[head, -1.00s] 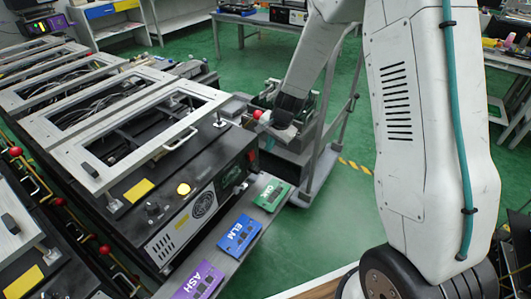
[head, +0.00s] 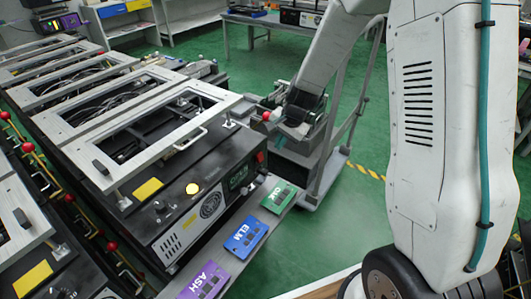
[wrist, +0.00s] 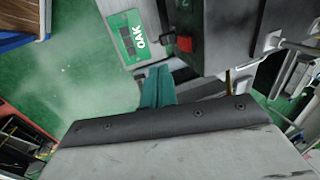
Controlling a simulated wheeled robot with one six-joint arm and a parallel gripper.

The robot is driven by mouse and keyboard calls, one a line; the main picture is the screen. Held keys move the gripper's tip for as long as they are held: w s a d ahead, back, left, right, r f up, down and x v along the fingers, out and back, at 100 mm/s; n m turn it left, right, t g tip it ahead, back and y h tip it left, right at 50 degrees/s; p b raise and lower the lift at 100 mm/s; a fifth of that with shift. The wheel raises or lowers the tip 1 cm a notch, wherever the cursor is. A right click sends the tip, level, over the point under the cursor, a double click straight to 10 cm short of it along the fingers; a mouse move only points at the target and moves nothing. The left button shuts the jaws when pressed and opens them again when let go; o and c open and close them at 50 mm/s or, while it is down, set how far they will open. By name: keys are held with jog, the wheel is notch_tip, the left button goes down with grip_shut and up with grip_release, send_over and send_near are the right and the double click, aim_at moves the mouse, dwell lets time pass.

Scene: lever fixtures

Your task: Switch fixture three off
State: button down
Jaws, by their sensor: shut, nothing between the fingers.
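The nearest fixture in the row is a black box (head: 178,212) with a pale metal frame (head: 120,178) on top and a lit yellow lamp (head: 192,188) on its front. A red ball knob (head: 266,116) shows beside the end of my arm in the head view. I cannot tell if they touch. In the wrist view, my gripper (wrist: 160,69) has its teal fingers shut and empty, pointing toward the box's side. A red switch (wrist: 184,43) is on that box, slightly right of the fingertips. No number identifying fixture three is clearly legible.
Purple ASH (head: 205,281), blue ELM (head: 245,235) and green OAK (head: 279,197) cards lie on the ledge before the fixture. Several similar frames stretch behind. A grey cart (head: 318,180) stands near my arm. Green floor (head: 310,240) is open in front.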

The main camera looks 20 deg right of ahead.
aim_at(260, 157)
jog(key=w+a+f, duration=0.1)
jog(key=w+f, duration=0.1)
jog(key=f, duration=0.1)
jog(key=w+a+f, duration=0.1)
jog(key=w+f, duration=0.1)
jog(key=f, duration=0.2)
jog(key=w+f, duration=0.1)
jog(key=f, duration=0.2)
jog(key=shift+w+a+f, duration=0.2)
jog(key=shift+w+a, duration=0.2)
jog(key=shift+w+a+f, duration=0.2)
jog(key=shift+a+f, duration=0.05)
jog(key=shift+f, duration=0.05)
jog(key=shift+d, duration=0.2)
jog(key=shift+a+r, duration=0.1)
